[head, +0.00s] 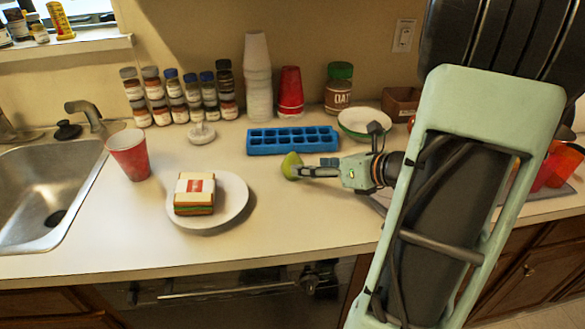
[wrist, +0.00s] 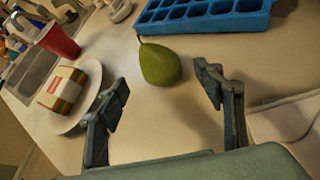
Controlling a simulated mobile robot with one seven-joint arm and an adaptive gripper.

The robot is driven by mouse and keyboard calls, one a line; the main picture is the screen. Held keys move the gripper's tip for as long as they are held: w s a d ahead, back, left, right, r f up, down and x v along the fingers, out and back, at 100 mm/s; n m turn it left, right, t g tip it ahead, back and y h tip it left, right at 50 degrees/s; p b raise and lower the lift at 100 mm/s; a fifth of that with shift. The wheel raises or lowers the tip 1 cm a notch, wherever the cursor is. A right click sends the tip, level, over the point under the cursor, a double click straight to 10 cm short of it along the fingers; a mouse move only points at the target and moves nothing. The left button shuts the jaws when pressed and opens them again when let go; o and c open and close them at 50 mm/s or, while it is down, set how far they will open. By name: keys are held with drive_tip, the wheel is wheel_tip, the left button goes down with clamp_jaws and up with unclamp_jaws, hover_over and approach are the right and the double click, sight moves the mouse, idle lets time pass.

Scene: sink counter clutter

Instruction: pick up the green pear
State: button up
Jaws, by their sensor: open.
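The green pear (wrist: 160,65) lies on the counter just in front of the blue ice tray, its stem pointing toward the tray in the wrist view. In the head view the pear (head: 291,165) shows at the tip of my gripper, partly hidden by it. My gripper (wrist: 163,95) is open, and its two fingers stand apart with bare counter between them. In the wrist view the pear is beyond the fingertips and roughly between them, with nothing held. In the head view my gripper (head: 305,169) reaches in from the right, low over the counter.
A blue ice tray (head: 293,140) lies right behind the pear. A white plate (head: 237,205) with a sandwich (head: 194,193) is to the left, and a red cup (head: 129,155) stands by the sink (head: 45,190). A white bowl (head: 352,122) is behind right. Front counter is clear.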

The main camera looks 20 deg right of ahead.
drive_tip(key=shift+b+x, duration=0.35)
drive_tip(key=shift+x, duration=2.75)
drive_tip(key=c, duration=1.4)
drive_tip(key=shift+o, duration=0.2)
